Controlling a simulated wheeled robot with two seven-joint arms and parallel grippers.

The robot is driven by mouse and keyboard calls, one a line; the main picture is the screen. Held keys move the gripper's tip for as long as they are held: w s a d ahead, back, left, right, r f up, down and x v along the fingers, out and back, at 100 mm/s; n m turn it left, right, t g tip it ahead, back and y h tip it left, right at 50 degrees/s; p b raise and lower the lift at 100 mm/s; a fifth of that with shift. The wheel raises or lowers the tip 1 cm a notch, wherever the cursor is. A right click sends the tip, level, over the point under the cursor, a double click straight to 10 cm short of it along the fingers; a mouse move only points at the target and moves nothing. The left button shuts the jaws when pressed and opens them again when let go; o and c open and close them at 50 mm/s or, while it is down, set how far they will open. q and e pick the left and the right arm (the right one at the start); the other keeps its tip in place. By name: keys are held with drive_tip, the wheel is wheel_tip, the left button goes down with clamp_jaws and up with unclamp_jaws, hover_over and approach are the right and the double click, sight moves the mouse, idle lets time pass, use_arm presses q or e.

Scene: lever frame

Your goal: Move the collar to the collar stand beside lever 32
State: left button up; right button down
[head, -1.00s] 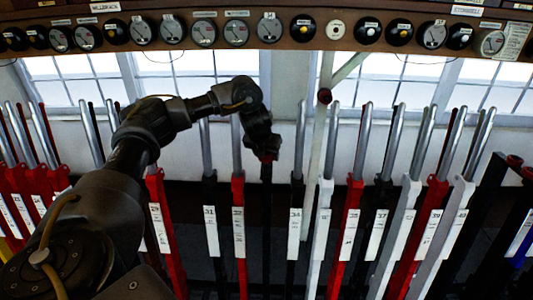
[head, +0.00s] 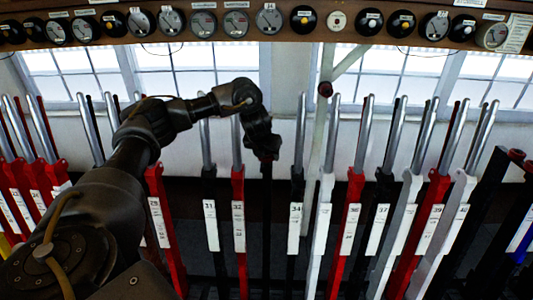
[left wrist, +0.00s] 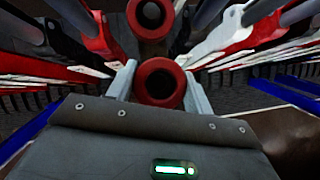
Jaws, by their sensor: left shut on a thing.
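In the left wrist view a red collar (left wrist: 160,82), a thick ring with a dark hole, sits between the two pale fingers of my left gripper (left wrist: 160,90). The gripper is shut on it. In the head view my left gripper (head: 265,150) is low over a dark upright post (head: 266,195), just right of the red lever 32 (head: 238,205). The gripper hides most of the collar there. I cannot tell whether the collar rests on the post. A second red ring (left wrist: 150,14) shows at the top of the wrist view. My right gripper is not in view.
Lever 31 (head: 210,205) stands left of lever 32, and lever 34 (head: 297,215) right of the dark post. More levers stand close on both sides. A white pole (head: 324,130) with a dark red knob rises to the right. An instrument shelf (head: 300,35) runs above.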

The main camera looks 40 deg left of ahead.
use_arm(q)
drive_tip(key=shift+f+b, duration=0.55)
drive_tip(key=shift+f, duration=0.45)
drive_tip(key=o, duration=1.2)
drive_tip(key=shift+c, duration=0.2)
drive_tip(key=shift+p+v, duration=0.95)
drive_tip(key=shift+p, duration=0.05)
drive_tip(key=p+v, duration=0.7)
